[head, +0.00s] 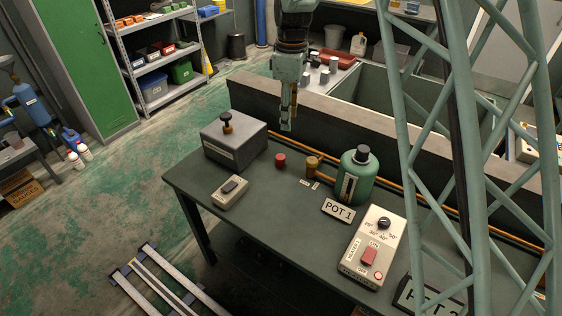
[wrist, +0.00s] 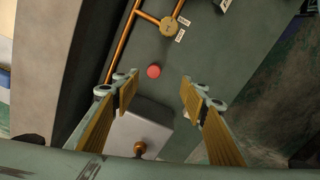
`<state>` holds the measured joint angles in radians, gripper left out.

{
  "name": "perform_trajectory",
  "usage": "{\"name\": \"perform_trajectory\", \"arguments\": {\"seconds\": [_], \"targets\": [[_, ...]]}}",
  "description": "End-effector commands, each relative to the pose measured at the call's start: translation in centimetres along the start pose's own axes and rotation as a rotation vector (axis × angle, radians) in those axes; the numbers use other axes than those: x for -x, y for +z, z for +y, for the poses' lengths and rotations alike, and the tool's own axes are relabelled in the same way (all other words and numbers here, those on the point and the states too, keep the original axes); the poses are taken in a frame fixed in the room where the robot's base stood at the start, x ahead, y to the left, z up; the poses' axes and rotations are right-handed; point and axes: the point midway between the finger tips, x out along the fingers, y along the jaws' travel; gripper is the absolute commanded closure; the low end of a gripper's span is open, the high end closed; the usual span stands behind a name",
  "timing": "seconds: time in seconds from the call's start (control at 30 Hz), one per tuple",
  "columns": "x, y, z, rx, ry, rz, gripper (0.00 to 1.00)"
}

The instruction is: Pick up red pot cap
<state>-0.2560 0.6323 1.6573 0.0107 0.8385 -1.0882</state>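The red pot cap (head: 281,160) is a small red cylinder standing on the dark green bench top (head: 262,200). It is between the grey box and the brass fitting. In the wrist view the red cap (wrist: 153,71) shows from above, ahead of and between my fingers. My gripper (head: 287,126) hangs above the bench near its back edge, apart from the cap. In the wrist view my gripper (wrist: 157,92) has its two fingers spread wide with nothing between them. The green pot (head: 357,177) with a black top stands behind the POT 1 sign (head: 338,210).
The grey box (head: 234,138) with a dark knob stands left of the cap. A small switch box (head: 230,191) sits in front of it. The brass fitting (head: 312,165) and orange pipe (head: 340,168) lie to the right. A heater control box (head: 373,247) stands farther right.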

Motion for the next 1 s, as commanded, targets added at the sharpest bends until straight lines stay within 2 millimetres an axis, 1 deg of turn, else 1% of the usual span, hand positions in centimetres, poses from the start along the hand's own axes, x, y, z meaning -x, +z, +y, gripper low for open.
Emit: {"name": "perform_trajectory", "arguments": {"seconds": [0.03,0.2,0.3,0.43,0.6,1.0], "targets": [[-1.1,-0.6,0.3,0.017,-0.006,-0.003,0.6],[-4.1,-2.1,1.3,0.076,-0.019,-0.009,0.6],[-5.6,-2.8,1.7,0.104,-0.026,-0.012,0.6],[-6.9,-3.5,2.0,0.13,-0.031,-0.013,0.6],[-7.6,-3.8,2.2,0.145,-0.033,-0.014,0.6],[-7.7,-3.8,2.2,0.145,-0.034,-0.015,0.6]]}}
